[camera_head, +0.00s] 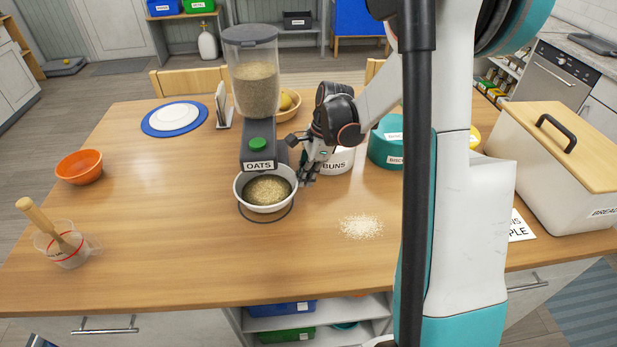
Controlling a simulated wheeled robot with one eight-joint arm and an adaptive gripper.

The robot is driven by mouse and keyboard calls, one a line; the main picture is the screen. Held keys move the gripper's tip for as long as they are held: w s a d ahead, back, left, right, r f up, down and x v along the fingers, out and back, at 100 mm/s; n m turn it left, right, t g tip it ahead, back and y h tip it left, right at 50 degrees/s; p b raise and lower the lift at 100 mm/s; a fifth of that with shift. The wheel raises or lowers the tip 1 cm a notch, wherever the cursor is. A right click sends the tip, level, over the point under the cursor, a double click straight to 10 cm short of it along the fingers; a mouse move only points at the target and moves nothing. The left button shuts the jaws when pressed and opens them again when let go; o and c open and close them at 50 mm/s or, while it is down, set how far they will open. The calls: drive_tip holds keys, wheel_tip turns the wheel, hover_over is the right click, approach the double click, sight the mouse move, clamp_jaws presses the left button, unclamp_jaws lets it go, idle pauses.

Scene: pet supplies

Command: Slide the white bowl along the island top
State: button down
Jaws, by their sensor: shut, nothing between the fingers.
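The white bowl (282,203) sits on the wooden island top (180,260), below the spout of the oats dispenser (257,140). It holds a pile of oats (268,190). A thin dark ring (262,221) shows on the top around the bowl's near side. My gripper (307,179) is at the right rim of the bowl, pointing down, with its fingers shut and nothing between them. The fingers look very close to the rim; I cannot tell whether they touch it.
A white tin marked BUNS (338,160) and a teal tin (385,143) stand behind my gripper. Spilled pale flakes (361,227) lie to the right. An orange bowl (80,167) and a measuring jug (64,244) stand at left. The top between them and the white bowl is clear.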

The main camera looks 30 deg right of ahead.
sight(293, 182)
drive_tip(key=a, duration=0.3)
drive_tip(key=shift+w+a, duration=0.25)
drive_tip(key=shift+w, duration=0.15)
drive_tip(key=shift+d, duration=0.1)
